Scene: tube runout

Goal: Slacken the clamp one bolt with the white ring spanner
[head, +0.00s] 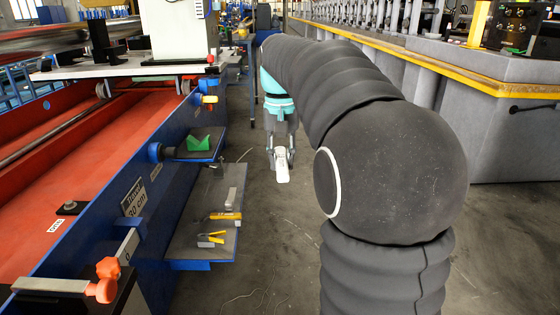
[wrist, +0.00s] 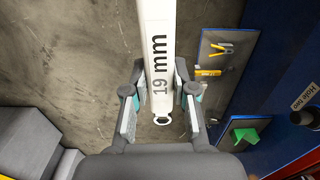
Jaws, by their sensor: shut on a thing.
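The white ring spanner (head: 282,172) hangs from my gripper (head: 281,145) in the head view, over the aisle floor. In the wrist view the spanner (wrist: 156,30) runs from the top edge down between both fingers of my gripper (wrist: 160,103), which is shut on it. Its shaft reads "19 mm", and a small ring end (wrist: 162,121) shows near the palm. Its other end is out of the wrist view. A dark bolt-like part (head: 70,207) stands on the red bed at the left of the head view. I cannot tell whether it is the clamp one bolt.
A blue side rail (head: 165,180) bounds the red bed. A grey shelf (head: 190,240) below it holds yellow-handled tools (head: 225,216), and a smaller shelf holds a green block (head: 200,143). Orange knobs (head: 108,267) stick out at front left. The aisle floor (head: 265,240) is clear.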

